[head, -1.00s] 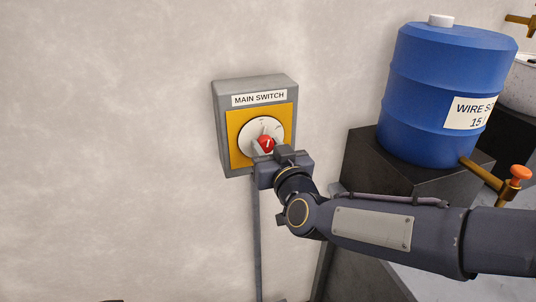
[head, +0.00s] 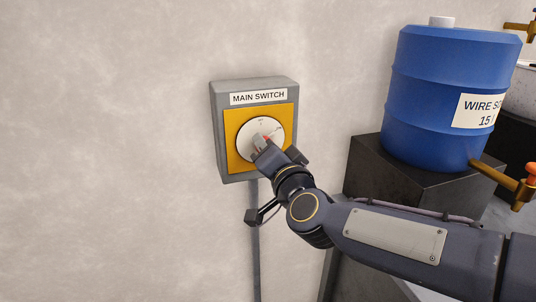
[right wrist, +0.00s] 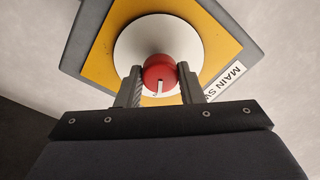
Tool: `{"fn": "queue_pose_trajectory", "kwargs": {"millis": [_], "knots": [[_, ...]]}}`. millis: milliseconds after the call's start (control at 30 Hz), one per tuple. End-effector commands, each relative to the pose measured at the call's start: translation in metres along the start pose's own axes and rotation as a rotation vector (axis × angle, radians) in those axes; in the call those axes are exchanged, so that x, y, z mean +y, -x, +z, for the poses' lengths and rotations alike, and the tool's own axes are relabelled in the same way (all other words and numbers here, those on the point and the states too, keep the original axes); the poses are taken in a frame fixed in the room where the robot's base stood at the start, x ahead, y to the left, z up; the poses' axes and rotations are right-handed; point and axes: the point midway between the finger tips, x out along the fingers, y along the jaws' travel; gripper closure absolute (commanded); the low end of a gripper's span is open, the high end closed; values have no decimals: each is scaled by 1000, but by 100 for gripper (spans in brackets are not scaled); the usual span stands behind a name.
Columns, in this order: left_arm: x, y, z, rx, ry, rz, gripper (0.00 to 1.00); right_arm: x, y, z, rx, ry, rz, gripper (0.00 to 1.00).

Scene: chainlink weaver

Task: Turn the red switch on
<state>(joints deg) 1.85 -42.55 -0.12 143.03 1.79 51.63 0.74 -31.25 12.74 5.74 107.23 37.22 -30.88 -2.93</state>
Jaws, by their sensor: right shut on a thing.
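The red switch is a round red knob (head: 266,138) on a white dial (head: 249,128), set on a yellow plate of the grey box labelled MAIN SWITCH. In the head view the fingers hide most of the knob. My right gripper (head: 262,143) is at the dial, shut on the knob. The right wrist view shows the red knob (right wrist: 160,70) between the two fingers, with a white pointer mark toward the palm. The box looks turned at a slant to the gripper there. My left gripper is not in view.
A blue drum (head: 448,95) stands on a dark block (head: 385,175) right of the box, with a brass tap (head: 505,182) low on its right. A grey conduit (head: 255,240) runs down the wall below the box. The wall on the left is bare.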

Motion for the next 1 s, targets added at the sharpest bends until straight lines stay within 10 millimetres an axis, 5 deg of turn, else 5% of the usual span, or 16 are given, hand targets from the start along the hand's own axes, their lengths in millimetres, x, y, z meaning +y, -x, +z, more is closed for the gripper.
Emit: {"fn": "queue_pose_trajectory", "kwargs": {"millis": [633,667,800,1000], "knots": [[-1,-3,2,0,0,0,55,0,0,0,2,-53,1,89],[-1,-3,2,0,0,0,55,0,0,0,2,-53,1,63],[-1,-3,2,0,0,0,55,0,0,0,2,-52,1,45],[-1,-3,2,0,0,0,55,0,0,0,2,-51,1,44]]}}
